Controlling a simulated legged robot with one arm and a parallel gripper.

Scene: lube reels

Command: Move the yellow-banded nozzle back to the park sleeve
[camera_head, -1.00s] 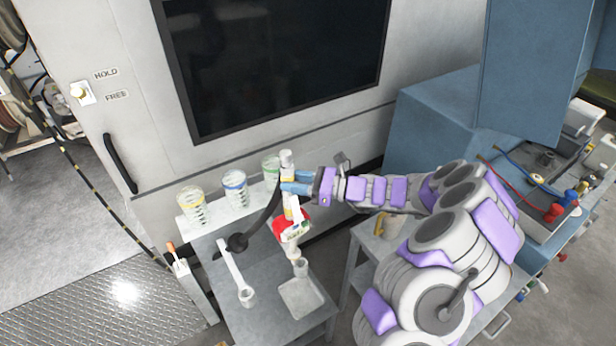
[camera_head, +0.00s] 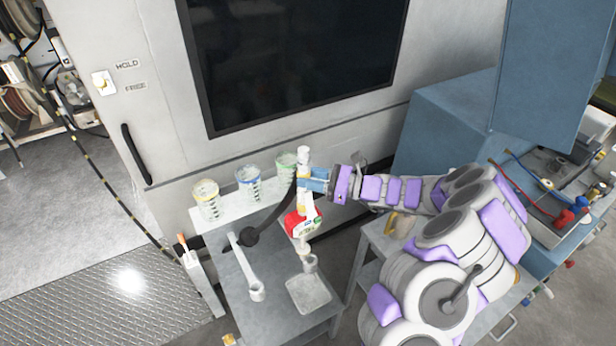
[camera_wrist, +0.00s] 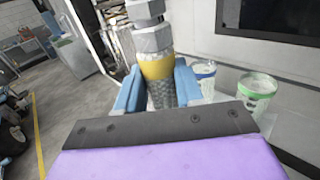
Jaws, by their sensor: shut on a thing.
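The yellow-banded nozzle (camera_head: 302,203) is held roughly upright above the right part of the grey bench, with a red and white part on its body. My gripper (camera_head: 310,181) is shut on it from the right. In the wrist view its yellow band (camera_wrist: 157,68) sits between my blue fingers (camera_wrist: 158,92), below a grey hexagonal part. The nozzle's lower end is just above or beside a small grey upright cup (camera_head: 310,264), perhaps the park sleeve; I cannot tell whether they touch. A pale bar with a ring end (camera_head: 257,292) lies to the left.
Jars with yellow (camera_head: 207,202), blue (camera_head: 248,184) and green (camera_head: 287,165) bands stand behind the bench (camera_head: 240,313). A black hose (camera_head: 272,219) curves to the nozzle. A shallow tray (camera_head: 308,294) lies at the front right. A dark-panelled wall stands behind.

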